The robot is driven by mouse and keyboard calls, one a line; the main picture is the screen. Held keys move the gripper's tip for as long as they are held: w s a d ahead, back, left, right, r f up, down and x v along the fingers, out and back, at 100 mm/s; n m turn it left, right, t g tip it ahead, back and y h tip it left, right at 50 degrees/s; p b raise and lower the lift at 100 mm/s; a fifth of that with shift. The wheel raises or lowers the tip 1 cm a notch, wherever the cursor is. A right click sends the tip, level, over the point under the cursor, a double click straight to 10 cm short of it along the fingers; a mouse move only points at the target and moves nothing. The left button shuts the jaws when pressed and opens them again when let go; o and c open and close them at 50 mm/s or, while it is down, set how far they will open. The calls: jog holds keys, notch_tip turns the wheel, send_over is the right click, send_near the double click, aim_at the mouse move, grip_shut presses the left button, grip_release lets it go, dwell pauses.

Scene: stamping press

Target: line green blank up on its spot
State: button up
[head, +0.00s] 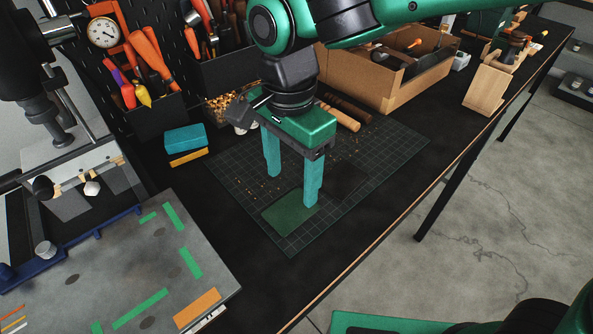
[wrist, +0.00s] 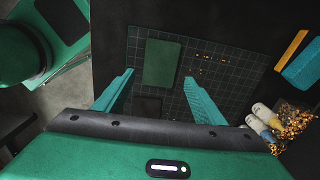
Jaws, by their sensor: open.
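A flat green blank (head: 289,213) lies on the dark gridded cutting mat (head: 393,147). It also shows in the wrist view (wrist: 160,62). My gripper (head: 292,188) is open and points down over the mat, with its two teal fingers apart and nothing between them. In the wrist view the blank is ahead of the fingertips (wrist: 159,76), between their lines. A dark square (head: 345,181) lies on the mat beside the green blank; I cannot tell whether it is a blank or a marking. A grey plate (head: 110,262) at the lower left carries green tape strips.
A cardboard box (head: 385,75) and wooden-handled tools (head: 340,115) stand behind. A blue rail (head: 75,250) edges the grey plate. An orange strip (head: 197,308) lies at its front.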

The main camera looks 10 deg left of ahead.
aim_at(291, 209)
jog(key=shift+s+a+f, duration=0.1)
jog(key=shift+a, duration=0.1)
notch_tip(291, 209, down, 7)
jog(key=shift+d+r, duration=0.1)
jog(key=shift+r, duration=0.05)
jog(key=c, duration=0.7)
jog(key=shift+o, duration=0.2)
jog(key=shift+r, duration=0.1)
